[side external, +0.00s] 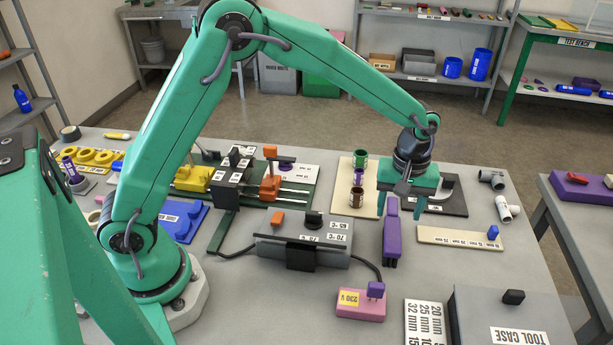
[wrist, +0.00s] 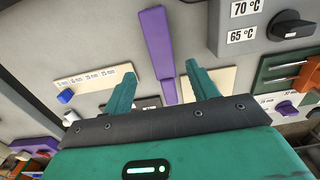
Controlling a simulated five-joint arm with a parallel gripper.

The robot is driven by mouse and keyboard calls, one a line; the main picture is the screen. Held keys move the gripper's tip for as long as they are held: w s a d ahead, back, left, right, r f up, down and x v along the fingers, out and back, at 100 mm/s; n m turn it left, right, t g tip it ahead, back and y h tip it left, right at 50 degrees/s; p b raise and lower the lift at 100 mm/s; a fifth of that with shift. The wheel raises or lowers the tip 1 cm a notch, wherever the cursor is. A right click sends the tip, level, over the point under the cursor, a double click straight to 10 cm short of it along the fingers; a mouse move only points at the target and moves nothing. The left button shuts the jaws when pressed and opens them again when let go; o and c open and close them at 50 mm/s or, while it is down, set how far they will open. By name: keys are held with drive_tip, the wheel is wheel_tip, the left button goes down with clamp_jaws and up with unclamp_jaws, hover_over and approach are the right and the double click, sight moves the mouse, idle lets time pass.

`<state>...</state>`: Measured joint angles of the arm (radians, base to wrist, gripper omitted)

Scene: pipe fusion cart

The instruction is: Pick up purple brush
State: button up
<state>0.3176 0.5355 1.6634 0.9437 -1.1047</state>
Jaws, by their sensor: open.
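The purple brush (side external: 391,232) lies on the grey cart top, right of the grey heater box. In the wrist view the purple brush (wrist: 154,40) runs lengthwise up the picture, with its narrower end toward my gripper. My gripper (side external: 402,203) is above the cart, just behind the brush in the side view. In the wrist view my gripper (wrist: 161,75) is open and empty, with one finger on each side of the brush's line. Neither finger visibly touches it.
The heater box (side external: 303,243) stands left of the brush. A cream size strip (side external: 455,238) with a blue knob lies right. A cream board (side external: 366,170) with small cylinders is behind left. A pink 230 V box (side external: 361,306) and tool case (side external: 510,312) are in front.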

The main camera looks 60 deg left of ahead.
sight(394, 229)
drive_tip(key=shift+a+f, duration=0.15)
drive_tip(key=shift+f, duration=3.7)
drive_tip(key=c, duration=1.1)
drive_tip(key=shift+r, duration=0.15)
drive_tip(key=shift+r, duration=0.55)
drive_tip(key=r, duration=0.3)
drive_tip(key=shift+s+d+r, duration=0.1)
drive_tip(key=shift+s+d, duration=0.15)
drive_tip(key=s+d+r, duration=0.4)
drive_tip(key=s, duration=0.1)
drive_tip(key=s+d+r, duration=0.2)
drive_tip(key=s+d, duration=0.1)
drive_tip(key=shift+s+d+r, duration=0.1)
drive_tip(key=shift+s+r, duration=0.1)
drive_tip(key=shift+s, duration=0.05)
